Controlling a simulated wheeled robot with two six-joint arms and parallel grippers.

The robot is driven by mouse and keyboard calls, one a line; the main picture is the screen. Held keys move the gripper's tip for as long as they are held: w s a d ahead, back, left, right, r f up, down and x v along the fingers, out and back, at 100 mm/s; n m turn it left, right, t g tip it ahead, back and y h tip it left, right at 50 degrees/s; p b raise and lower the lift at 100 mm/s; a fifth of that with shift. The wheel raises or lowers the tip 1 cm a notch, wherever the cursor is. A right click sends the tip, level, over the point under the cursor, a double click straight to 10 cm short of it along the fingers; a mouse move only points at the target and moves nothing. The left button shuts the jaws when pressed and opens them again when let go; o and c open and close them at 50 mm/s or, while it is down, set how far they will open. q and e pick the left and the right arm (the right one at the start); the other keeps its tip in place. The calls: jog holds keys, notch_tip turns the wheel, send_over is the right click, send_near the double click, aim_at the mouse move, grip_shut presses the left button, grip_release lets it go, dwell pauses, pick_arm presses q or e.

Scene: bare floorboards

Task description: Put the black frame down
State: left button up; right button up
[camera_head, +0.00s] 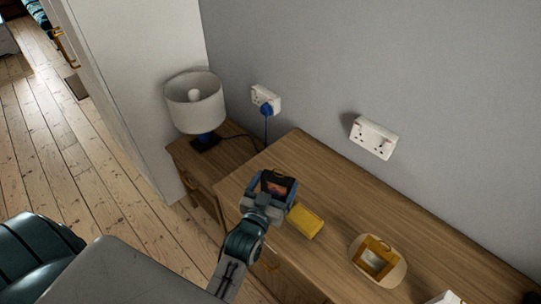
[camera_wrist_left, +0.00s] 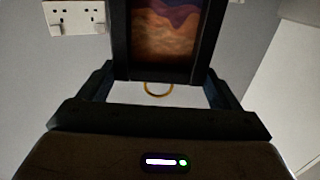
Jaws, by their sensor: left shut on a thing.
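A black frame (camera_head: 277,186) with an orange and dark picture is held in my left gripper (camera_head: 270,188) over the left part of the wooden dresser top. In the left wrist view the frame (camera_wrist_left: 165,35) stands upright between the fingers of the left gripper (camera_wrist_left: 160,88), which is shut on it. The lower part of the frame is hidden by the gripper in the head view. I cannot tell whether the frame touches the dresser. My right gripper is not in view.
A yellow block (camera_head: 305,220) lies just right of the gripper on the dresser (camera_head: 330,190). A gold frame (camera_head: 376,257) stands on a pale oval tray (camera_head: 394,276) farther right. A lamp (camera_head: 196,104) stands on a lower cabinet at left. Sockets (camera_head: 374,138) are on the wall.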

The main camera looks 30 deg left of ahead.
aim_at(265, 181)
pick_arm(q)
jog(key=w+a+b, duration=0.1)
jog(key=b, duration=0.1)
jog(key=w+a+b, duration=0.2)
jog(key=b, duration=0.1)
jog(key=shift+w+a+f+b, duration=0.15)
jog(key=shift+a+f+b, duration=0.05)
jog(key=shift+f+b, duration=0.15)
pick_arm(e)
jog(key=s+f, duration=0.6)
pick_arm(q)
jog(key=w+a+f+b, duration=0.4)
jog(key=w+a+b, duration=0.2)
jog(key=w+b, duration=0.1)
jog(key=shift+w+f, duration=0.15)
jog(key=shift+w, duration=0.55)
jog(key=o, duration=1.3)
jog(key=shift+c, duration=0.2)
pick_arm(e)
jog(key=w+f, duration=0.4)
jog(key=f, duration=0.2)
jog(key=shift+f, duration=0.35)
